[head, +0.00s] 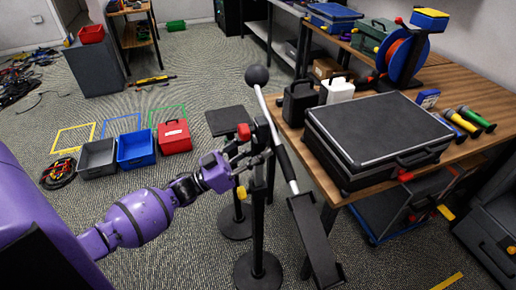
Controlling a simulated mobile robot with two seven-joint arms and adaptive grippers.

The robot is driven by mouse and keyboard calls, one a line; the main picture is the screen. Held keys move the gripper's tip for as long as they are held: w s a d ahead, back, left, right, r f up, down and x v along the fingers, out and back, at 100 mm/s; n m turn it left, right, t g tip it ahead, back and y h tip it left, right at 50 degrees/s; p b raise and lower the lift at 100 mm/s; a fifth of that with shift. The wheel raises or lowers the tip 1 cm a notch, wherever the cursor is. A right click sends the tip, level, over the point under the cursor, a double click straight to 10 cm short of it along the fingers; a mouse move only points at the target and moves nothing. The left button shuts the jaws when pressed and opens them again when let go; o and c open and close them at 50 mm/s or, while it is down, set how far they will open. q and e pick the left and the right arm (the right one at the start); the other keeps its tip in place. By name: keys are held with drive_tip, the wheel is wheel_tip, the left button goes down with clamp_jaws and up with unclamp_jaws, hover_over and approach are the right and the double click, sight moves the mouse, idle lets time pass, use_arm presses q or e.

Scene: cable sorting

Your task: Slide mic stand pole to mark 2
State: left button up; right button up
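The mic stand (258,205) stands upright in the middle, with a round black base on the carpet. A silver rod (268,112) with a black ball at its upper end leans across the stand's top, and its lower end reaches down beside the table. A red knob (243,131) shows near the top joint. My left gripper (247,155), on a purple arm from the left, has its dark fingers at the stand's upper part. The fingers overlap the stand's dark parts, so I cannot tell whether they grip it. I can read no numbered marks on the pole. My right gripper is not in view.
A wooden table (476,150) at right holds a large black case (375,132), bottles and a cable reel (400,55). A second round-based stand (235,220) is close behind. Grey, blue (136,149) and red boxes sit on the floor at left. Carpet between is clear.

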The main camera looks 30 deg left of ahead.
sight(256, 126)
use_arm(q)
clamp_jaws()
wheel_tip(256, 126, up, 8)
drive_tip(key=p, duration=0.4)
drive_tip(key=shift+w+f, duration=0.1)
drive_tip(key=shift+f, duration=0.1)
drive_tip(key=shift+r, duration=0.3)
drive_tip(key=shift+f, duration=0.4)
drive_tip(key=shift+o, duration=2)
unclamp_jaws()
drive_tip(key=shift+d, duration=0.1)
drive_tip(key=shift+s+f, duration=0.2)
drive_tip(key=shift+f, duration=0.05)
drive_tip(key=v, duration=1.2)
drive_tip(key=shift+r, duration=0.2)
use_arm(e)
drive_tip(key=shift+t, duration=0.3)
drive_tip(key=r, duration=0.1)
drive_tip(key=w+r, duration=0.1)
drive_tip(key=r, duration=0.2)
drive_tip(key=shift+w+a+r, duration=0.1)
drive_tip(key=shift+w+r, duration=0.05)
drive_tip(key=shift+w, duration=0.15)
use_arm(q)
drive_tip(key=shift+w, duration=0.1)
